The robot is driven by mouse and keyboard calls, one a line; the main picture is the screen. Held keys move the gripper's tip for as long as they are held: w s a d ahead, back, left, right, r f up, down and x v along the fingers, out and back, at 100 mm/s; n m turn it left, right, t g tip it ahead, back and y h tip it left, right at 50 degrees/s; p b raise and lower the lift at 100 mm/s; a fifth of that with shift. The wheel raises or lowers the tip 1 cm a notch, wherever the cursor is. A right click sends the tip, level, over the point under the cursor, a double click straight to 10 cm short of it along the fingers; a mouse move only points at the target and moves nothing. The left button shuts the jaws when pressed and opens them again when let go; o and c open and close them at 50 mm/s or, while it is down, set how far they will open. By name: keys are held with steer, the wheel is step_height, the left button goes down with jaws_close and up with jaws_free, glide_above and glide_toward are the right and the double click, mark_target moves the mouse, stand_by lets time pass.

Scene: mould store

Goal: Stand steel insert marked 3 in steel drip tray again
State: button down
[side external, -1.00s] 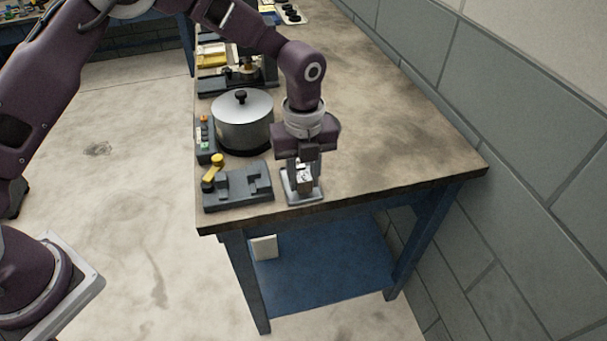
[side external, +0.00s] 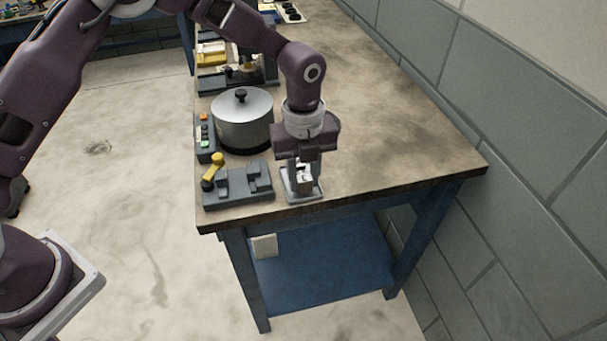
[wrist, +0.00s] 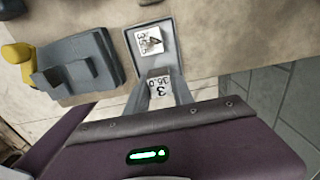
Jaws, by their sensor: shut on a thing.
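The steel insert marked 3 (wrist: 160,85) is between the fingers of my gripper (wrist: 160,95) in the wrist view, its marked face toward the camera. My gripper is shut on it. The steel drip tray (wrist: 132,42) is a shallow rimmed tray just beyond the insert. A second insert, marked 4 (wrist: 150,41), stands in the tray's far part. In the side view my gripper (side external: 303,170) points down over the tray (side external: 317,196) near the table's front edge. Whether the held insert touches the tray floor cannot be told.
A grey stepped fixture with a yellow lever (side external: 237,187) stands close left of the tray. A lidded metal pot (side external: 243,122) and a small button box (side external: 204,138) stand behind it. The table (side external: 400,150) is clear to the right.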

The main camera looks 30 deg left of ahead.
steer(key=shift+f, duration=0.6)
stand_by(0.3)
steer(key=c, duration=1.2)
jaws_free()
steer(key=shift+r, duration=2.25)
steer(key=o, duration=0.5)
steer(key=shift+o, duration=0.2)
